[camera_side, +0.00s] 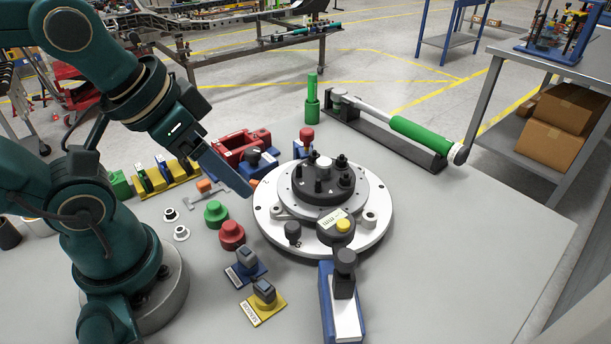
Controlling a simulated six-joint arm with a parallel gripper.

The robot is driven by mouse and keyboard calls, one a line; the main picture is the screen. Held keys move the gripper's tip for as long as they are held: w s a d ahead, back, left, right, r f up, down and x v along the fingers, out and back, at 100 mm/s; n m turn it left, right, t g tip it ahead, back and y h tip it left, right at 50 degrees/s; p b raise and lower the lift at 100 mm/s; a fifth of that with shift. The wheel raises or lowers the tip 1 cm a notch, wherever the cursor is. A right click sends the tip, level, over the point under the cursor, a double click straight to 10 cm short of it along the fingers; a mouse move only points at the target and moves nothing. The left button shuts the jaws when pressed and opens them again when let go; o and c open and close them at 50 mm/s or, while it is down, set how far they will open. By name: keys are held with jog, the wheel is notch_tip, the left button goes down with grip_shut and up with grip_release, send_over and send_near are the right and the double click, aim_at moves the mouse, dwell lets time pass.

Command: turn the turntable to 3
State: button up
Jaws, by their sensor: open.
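The turntable (378,235) stands right of centre on the table, a round white plate with a grey ring and a dark top disc (320,188) carrying several black pegs. A small label with dark marks (332,218) sits at its front, next to a black part with a yellow button (343,226). The marks are too small to read, so I cannot tell which number the turntable is at. My gripper (230,182) is open at the left of the turntable, pointing down and right. It appears empty; I cannot tell if a fingertip touches the plate edge.
A blue-and-white block with a black knob (327,303) stands in front. Red (231,234) and green (215,213) knobs and two switches (264,293) lie left. A green-handled tool (420,136) lies behind right, near a green post (312,100). The right table area is clear.

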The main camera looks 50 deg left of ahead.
jog(key=c, duration=0.4)
jog(key=m+g, duration=0.5)
jog(key=m, duration=0.4)
send_over(293, 225)
notch_tip(293, 225, down, 4)
jog(key=shift+w+a+f, duration=0.15)
jog(key=shift+s+f+g, duration=0.2)
jog(key=shift+f+g, duration=0.1)
jog(key=shift+f, duration=2.65)
grip_shut()
